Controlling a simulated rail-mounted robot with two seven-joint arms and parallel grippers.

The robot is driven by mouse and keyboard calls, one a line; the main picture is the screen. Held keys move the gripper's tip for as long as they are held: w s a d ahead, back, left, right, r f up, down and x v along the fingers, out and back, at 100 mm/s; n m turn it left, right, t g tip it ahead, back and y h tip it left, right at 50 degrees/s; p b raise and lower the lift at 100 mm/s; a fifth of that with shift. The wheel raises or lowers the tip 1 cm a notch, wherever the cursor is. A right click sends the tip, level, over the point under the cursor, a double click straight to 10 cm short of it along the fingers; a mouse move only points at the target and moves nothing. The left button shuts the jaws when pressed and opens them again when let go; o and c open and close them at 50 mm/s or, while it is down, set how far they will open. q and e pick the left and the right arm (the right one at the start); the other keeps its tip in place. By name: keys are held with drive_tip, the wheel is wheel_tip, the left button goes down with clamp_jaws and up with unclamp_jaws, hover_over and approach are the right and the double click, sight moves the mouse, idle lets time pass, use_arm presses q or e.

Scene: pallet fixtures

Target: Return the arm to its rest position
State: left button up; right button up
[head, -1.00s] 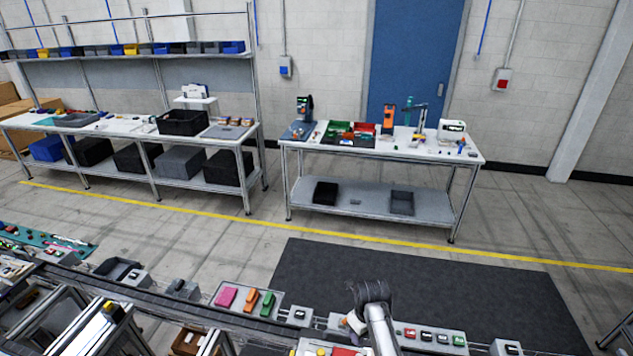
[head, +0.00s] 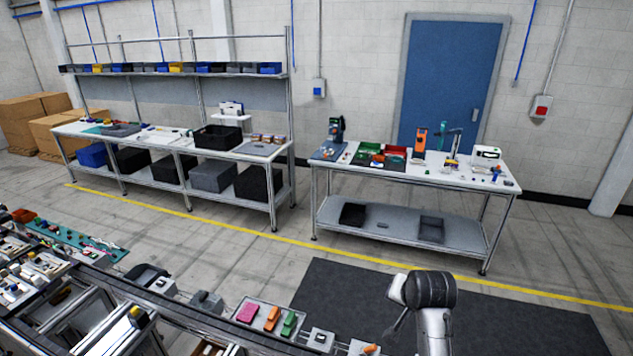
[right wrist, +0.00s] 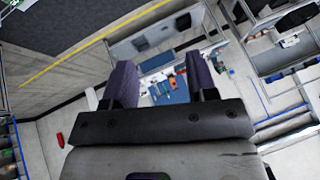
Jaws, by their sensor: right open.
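My right arm (head: 433,315) rises at the lower right of the head view, with its dark rounded end raised above the conveyor line. My right gripper (right wrist: 160,80) shows in the right wrist view with its two dark fingers spread apart and nothing between them. Beyond the fingers is a distant, tilted view of the room with the blue door and a table. My left gripper does not show in either view.
A conveyor line (head: 180,312) runs along the lower left. A pallet plate (head: 247,328) on it holds pink, orange and green pieces. A white workbench (head: 440,172) and a longer bench (head: 165,140) stand behind a yellow floor line. The dark mat (head: 340,290) is clear.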

drive_tip(key=s+d+r+n+t, duration=0.1)
drive_tip(key=s+n+t, duration=0.15)
drive_tip(key=s, duration=0.55)
drive_tip(key=s+d+r+n+t, duration=0.1)
drive_tip(key=s+r+n, duration=0.15)
drive_tip(key=s, duration=0.65)
drive_tip(key=s+f+g, duration=0.2)
drive_tip(key=s+f, duration=0.4)
drive_tip(key=s, duration=0.3)
drive_tip(key=s+f+n+g+p, duration=0.1)
drive_tip(key=s+f+g, duration=0.1)
drive_tip(key=s+f, duration=0.5)
drive_tip(key=s+f+n+g+p, duration=0.1)
drive_tip(key=s+f+g, duration=0.2)
drive_tip(key=s+f, duration=0.4)
drive_tip(key=s, duration=0.6)
drive_tip(key=shift+a, duration=0.2)
drive_tip(key=shift+s+f, duration=0.1)
